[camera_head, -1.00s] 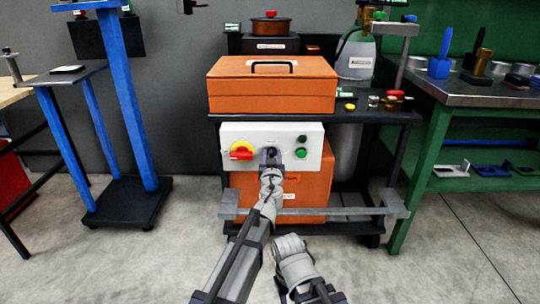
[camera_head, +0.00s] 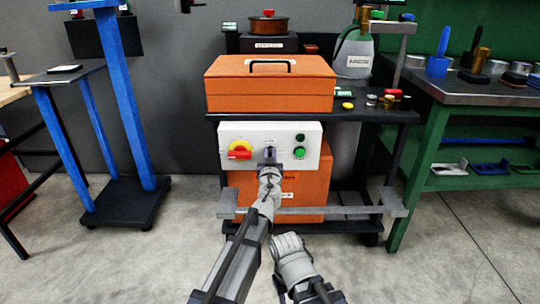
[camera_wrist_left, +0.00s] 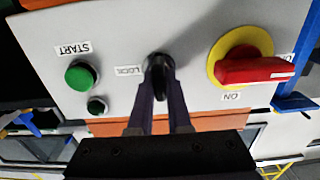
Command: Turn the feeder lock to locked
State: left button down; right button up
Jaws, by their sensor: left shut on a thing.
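The feeder lock is a small dark knob (camera_wrist_left: 158,66) on the white control panel (camera_head: 227,133), with a LOCK label beside it in the left wrist view. My left gripper (camera_wrist_left: 157,85) is shut on it, one dark finger on each side. The fingers hide much of the knob, so I cannot tell its exact angle. In the head view the left gripper (camera_head: 270,156) reaches the middle of the panel and covers most of the lock. Part of my right arm shows at the bottom of the head view; its fingers do not show.
A red rotary switch (camera_head: 240,151) on a yellow disc is left of the lock. Green buttons (camera_head: 299,153) are to its right. An orange toolbox (camera_head: 225,90) sits above the panel. A grey rail (camera_head: 345,212) crosses the cart below it.

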pick_arm(q)
jog(key=m, duration=0.5)
jog(key=shift+d, duration=0.15)
jog(key=m, duration=0.4)
jog(key=shift+d+f, duration=0.1)
jog(key=shift+f, duration=0.05)
jog(key=m, duration=0.4)
jog(key=shift+f+m, duration=0.1)
jog(key=shift+m, duration=0.3)
jog(key=shift+f+m+b, duration=0.1)
jog(key=shift+m+b, duration=0.25)
jog(key=shift+m, duration=1.65)
jog(key=c, duration=0.9)
grip_release()
jog(key=shift+d, duration=0.1)
jog(key=shift+o, duration=0.2)
jog(key=shift+s, duration=0.15)
